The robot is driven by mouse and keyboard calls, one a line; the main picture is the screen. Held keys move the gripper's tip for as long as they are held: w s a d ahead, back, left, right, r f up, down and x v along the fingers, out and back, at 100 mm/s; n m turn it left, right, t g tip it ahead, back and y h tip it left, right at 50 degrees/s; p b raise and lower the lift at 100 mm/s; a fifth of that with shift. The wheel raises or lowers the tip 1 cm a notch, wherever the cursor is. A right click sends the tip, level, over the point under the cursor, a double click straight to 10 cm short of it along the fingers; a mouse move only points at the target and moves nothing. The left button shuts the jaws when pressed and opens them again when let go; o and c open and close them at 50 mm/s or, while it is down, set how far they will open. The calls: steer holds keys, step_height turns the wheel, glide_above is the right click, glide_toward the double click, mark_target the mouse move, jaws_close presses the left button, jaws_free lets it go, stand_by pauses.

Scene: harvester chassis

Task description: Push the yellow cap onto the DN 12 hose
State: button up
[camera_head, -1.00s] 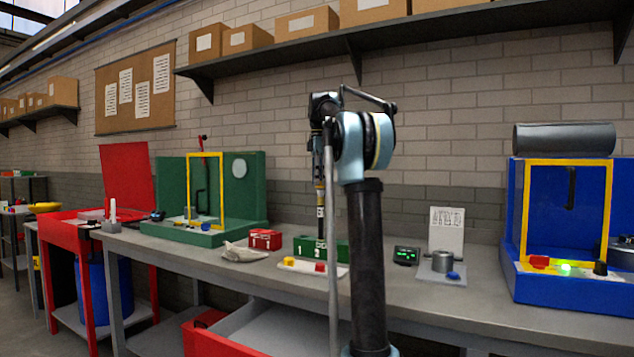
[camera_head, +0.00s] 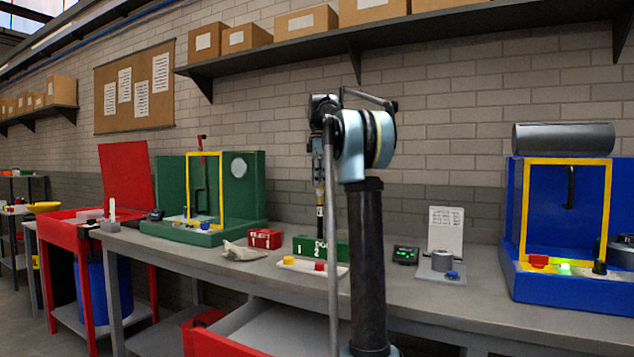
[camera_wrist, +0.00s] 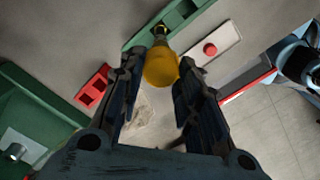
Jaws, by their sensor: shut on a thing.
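My gripper (camera_wrist: 160,65) is shut on a yellow piece (camera_wrist: 160,70), which narrows to a small dark tip over the green block (camera_wrist: 178,14). In the head view the held piece hangs upright below my gripper (camera_head: 318,180), yellow above and dark with a pale mark below. Its lower end is at the numbered green block (camera_head: 334,248); I cannot tell whether it sits in it. A yellow cap (camera_head: 289,260) lies on the white tray (camera_head: 303,267) beside a red cap (camera_head: 319,266). I cannot pick out the DN 12 hose with certainty.
A red block (camera_head: 265,238) and a crumpled cloth (camera_head: 240,251) lie left of the tray. A small display (camera_head: 405,256) and a grey stand (camera_head: 438,274) are to the right. Green (camera_head: 245,195) and blue (camera_head: 545,290) stations flank the bench. The bench front between them is mostly clear.

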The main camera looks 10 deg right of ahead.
steer(key=shift+f, duration=0.6)
steer(key=shift+f, duration=0.35)
steer(key=o, duration=0.7)
steer(key=shift+o, duration=0.2)
steer(key=shift+r, duration=0.1)
step_height(320, 180, up, 12)
steer(key=shift+w, duration=0.1)
stand_by(0.3)
